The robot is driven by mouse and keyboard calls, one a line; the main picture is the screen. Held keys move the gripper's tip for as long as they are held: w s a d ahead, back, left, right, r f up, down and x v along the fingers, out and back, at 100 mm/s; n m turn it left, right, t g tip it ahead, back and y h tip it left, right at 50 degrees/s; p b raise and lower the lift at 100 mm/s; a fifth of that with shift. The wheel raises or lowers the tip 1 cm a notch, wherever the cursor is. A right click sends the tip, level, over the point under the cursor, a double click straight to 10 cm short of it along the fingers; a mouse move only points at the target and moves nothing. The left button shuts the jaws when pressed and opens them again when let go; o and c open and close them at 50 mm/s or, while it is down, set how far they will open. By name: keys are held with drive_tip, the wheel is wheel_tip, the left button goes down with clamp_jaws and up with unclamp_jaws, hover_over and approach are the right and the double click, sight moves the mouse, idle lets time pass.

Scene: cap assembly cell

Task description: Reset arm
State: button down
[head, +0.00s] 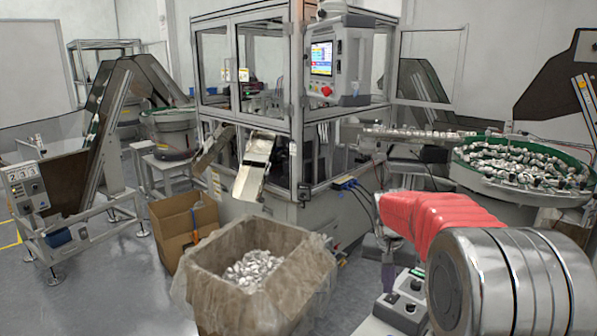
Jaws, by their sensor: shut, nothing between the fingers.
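My arm reaches in from the right edge, with a bare metal joint in front and a red-covered link running left. At the link's far end my gripper (388,283) hangs pointing down, small and dark. It is shut and empty. It is just beside a grey control box with black knobs (409,305) at the bottom of the view. I cannot tell whether they touch. The metal joint hides part of the area behind it.
A lined carton (212,277) of silvery caps stands front centre, with an open brown carton (172,240) behind it. The glazed machine (262,70) with its screen (322,58) fills the middle. A green-rimmed bowl feeder (480,185) stands right, an inclined conveyor (97,120) left. Floor is clear at lower left.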

drive_tip(key=s+a+r+n+t, duration=0.2)
drive_tip(key=s+a+r, duration=0.2)
drive_tip(key=s, duration=1.2)
drive_tip(key=s+a+r+n+t+y, duration=0.1)
drive_tip(key=s+a+r+n+t, duration=0.1)
drive_tip(key=s, duration=1.5)
drive_tip(key=shift+s+a+r+n+y, duration=0.2)
drive_tip(key=shift+a+r+n+y, duration=0.1)
drive_tip(key=shift+a+r+n, duration=0.65)
